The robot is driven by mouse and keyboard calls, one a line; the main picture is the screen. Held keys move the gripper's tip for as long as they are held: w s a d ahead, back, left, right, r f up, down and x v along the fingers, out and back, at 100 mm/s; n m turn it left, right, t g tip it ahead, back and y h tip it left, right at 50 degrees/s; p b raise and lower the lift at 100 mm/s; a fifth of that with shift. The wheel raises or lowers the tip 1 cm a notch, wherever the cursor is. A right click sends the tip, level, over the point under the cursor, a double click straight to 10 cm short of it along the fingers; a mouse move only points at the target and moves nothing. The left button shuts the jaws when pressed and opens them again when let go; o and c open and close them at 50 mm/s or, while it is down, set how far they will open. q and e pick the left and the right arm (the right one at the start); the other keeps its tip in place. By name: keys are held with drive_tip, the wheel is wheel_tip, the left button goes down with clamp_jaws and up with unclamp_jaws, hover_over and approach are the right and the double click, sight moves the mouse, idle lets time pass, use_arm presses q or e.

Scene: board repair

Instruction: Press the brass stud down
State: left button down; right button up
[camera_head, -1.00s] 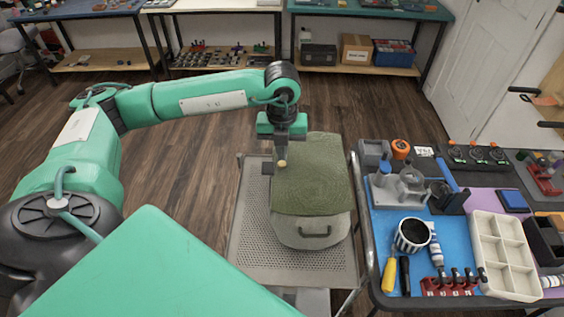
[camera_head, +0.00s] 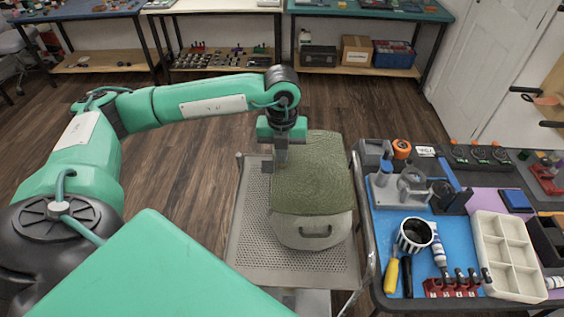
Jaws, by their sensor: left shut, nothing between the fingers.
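My left gripper (camera_head: 281,163) points down at the left edge of a green textured cover (camera_head: 312,185). Its fingers are shut with nothing between them. The brass stud cannot be made out now; the gripper's fingertips are where it showed before, so they seem to hide it. I cannot tell whether the fingertips touch it. The green cover lies over a light grey case (camera_head: 312,234) with a handle at its front. My right gripper is not in view.
The case stands on a perforated grey metal surface (camera_head: 255,255) with bare room at its left and front. At right, a table with a blue mat (camera_head: 385,222) holds a white compartment tray (camera_head: 490,285), a mug (camera_head: 414,236) and several tools. Shelves stand at the back.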

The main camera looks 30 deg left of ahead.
use_arm(q)
drive_tip(key=shift+f+b, duration=0.45)
drive_tip(key=shift+f, duration=0.05)
idle(0.5)
drive_tip(key=shift+r, duration=0.15)
wheel_tip(320, 180, up, 8)
drive_tip(key=p, duration=0.4)
idle(0.7)
idle(0.4)
